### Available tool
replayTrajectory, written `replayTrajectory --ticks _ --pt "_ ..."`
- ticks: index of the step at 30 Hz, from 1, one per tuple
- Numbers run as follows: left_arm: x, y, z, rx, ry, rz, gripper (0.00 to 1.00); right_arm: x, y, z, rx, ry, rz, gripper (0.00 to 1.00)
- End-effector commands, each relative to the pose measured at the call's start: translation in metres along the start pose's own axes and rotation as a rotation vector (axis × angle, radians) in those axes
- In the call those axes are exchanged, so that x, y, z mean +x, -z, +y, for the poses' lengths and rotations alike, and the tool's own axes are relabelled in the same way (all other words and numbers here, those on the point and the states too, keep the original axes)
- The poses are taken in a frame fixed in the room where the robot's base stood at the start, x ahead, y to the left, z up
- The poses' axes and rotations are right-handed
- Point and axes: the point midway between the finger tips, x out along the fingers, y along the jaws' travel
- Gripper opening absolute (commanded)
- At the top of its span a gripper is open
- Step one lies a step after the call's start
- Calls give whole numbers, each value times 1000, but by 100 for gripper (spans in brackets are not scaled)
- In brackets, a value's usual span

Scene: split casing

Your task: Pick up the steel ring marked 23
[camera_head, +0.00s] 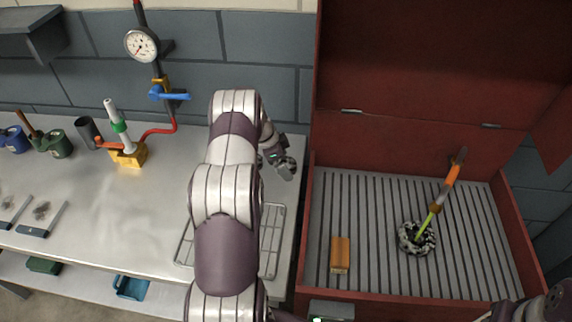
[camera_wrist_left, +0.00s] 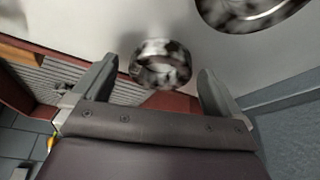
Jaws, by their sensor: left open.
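In the left wrist view a mottled black-and-silver steel ring (camera_wrist_left: 160,64) lies on the pale bench top, between and just beyond the fingertips of my left gripper (camera_wrist_left: 158,68). The gripper is open, with a finger on each side of the ring and nothing held. A second, larger-looking ring (camera_wrist_left: 255,12) is cut off at the top right of that view. No number is legible on either. In the head view my left gripper (camera_head: 280,163) is over the right part of the bench, and my arm hides much of the area around it.
A red chest (camera_head: 325,190) with a ribbed floor stands right of the bench. It holds an orange block (camera_head: 340,254) and a mottled coil (camera_head: 405,243) with a rod. A wire rack (camera_head: 270,240) lies partly behind my arm. A yellow-based fixture (camera_head: 128,156) stands left.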

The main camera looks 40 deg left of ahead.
Motion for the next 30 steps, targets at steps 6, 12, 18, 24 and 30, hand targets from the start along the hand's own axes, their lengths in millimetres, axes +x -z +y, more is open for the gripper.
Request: replayTrajectory --ticks 6,12,18,24,30 --pt "0 0 0 0 0 0 48 0 0 0 0 0 0 43" --pt "-1 0 -1 1 2 1 23 0 0 0 0 0 0 43" --pt "-14 6 -2 3 7 1 23 7 -1 0 0 0 0 43" --pt "-58 24 -2 3 8 2 23 21 -2 0 0 0 0 43" --pt "-86 41 2 -12 8 1 23 23 -3 0 0 0 0 43"
